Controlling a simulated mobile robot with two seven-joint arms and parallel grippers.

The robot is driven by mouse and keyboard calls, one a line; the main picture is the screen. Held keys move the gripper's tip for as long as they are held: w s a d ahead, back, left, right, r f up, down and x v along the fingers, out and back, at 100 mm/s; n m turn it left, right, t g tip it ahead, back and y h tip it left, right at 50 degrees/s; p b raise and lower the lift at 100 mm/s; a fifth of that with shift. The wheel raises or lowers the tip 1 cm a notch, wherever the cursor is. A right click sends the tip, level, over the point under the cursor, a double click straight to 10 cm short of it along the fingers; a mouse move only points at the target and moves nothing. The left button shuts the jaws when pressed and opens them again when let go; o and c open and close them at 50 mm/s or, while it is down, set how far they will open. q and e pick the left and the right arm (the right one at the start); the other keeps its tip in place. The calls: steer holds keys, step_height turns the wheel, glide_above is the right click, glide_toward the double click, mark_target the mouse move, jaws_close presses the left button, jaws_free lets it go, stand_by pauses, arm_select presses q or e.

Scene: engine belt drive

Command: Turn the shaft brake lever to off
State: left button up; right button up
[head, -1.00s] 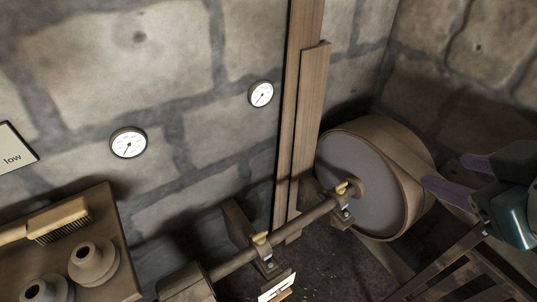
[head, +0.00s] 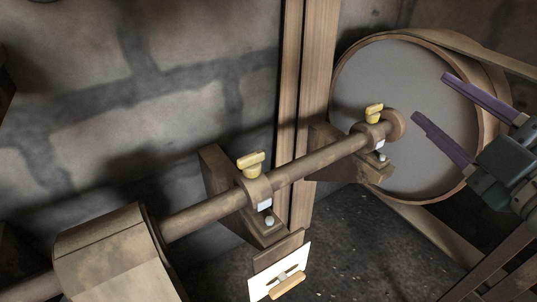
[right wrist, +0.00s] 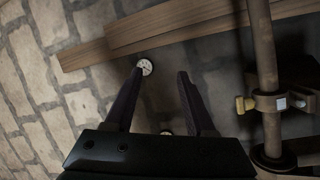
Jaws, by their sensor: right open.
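A small white plate (head: 279,271) with a short wooden-handled lever (head: 287,286) hangs below the near shaft bearing in the head view. It looks like the brake lever; any lettering is too small to read. My right gripper (head: 432,97) is open and empty, in front of the grey-faced drum in the head view, up and to the right of the lever and well apart from it. Its two dark fingers are spread in the right wrist view (right wrist: 159,76), with nothing between them. My left gripper is not in view.
A brown shaft (head: 320,160) runs through bearings with yellow-topped fittings (head: 250,163) to the large drum (head: 385,85). A wooden pulley (head: 112,255) sits at lower left. Upright wooden beams (head: 317,60) stand behind the shaft. A gauge (right wrist: 145,67) shows in the wrist view.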

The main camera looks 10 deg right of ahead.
steer(key=s+a+f+n+y+b, duration=0.1)
steer(key=a+f+n+y+b, duration=0.2)
steer(key=f+b, duration=0.7)
steer(key=a+f+n+y+b, duration=0.1)
steer(key=f+n+y+b, duration=0.25)
steer(key=f+b, duration=0.7)
steer(key=n+g+y+b, duration=0.5)
steer(key=n+y+b, duration=0.15)
steer(key=b, duration=0.65)
glide_toward(292, 287)
steer(key=shift+h, duration=0.4)
steer(key=b+x, duration=0.3)
steer(key=x, duration=0.5)
steer(key=shift+a+r, duration=0.2)
steer(key=shift+a, duration=0.2)
steer(key=shift+w+a+r+b, duration=0.1)
steer(key=shift+w+a+b, duration=0.2)
steer(key=shift+w+b, duration=0.1)
steer(key=shift+c, duration=0.8)
jaws_close()
